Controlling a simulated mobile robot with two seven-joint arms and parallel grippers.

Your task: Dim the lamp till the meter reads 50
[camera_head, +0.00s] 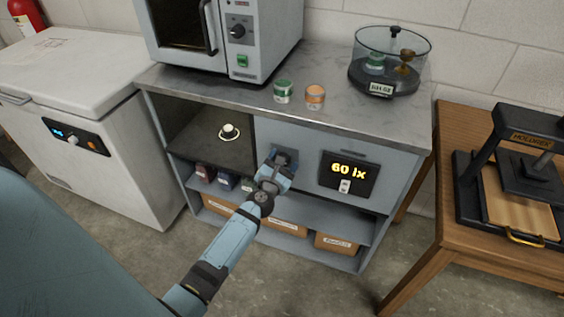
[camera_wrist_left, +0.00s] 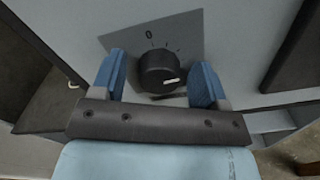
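The meter (camera_head: 347,175) is a dark display on the cabinet front and reads "60 lx" in yellow. A dark round knob (camera_wrist_left: 158,72) with a white pointer mark sits on a grey plate with a "0" and tick marks. The pointer mark is toward the lower right of the knob. My left gripper (camera_head: 275,165) is at this plate, left of the meter. In the left wrist view its blue fingers (camera_wrist_left: 160,82) stand either side of the knob, with a gap showing on each side. A small white round thing (camera_head: 229,131), perhaps the lamp, is in the open compartment. My right gripper is out of view.
On the cabinet top (camera_head: 330,57) stand a microwave-like oven (camera_head: 240,35), a green tin (camera_head: 283,92), an orange tin (camera_head: 315,97) and a clear round container (camera_head: 390,65). A white chest freezer (camera_head: 80,110) is at left, a wooden table (camera_head: 445,150) with a press at right.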

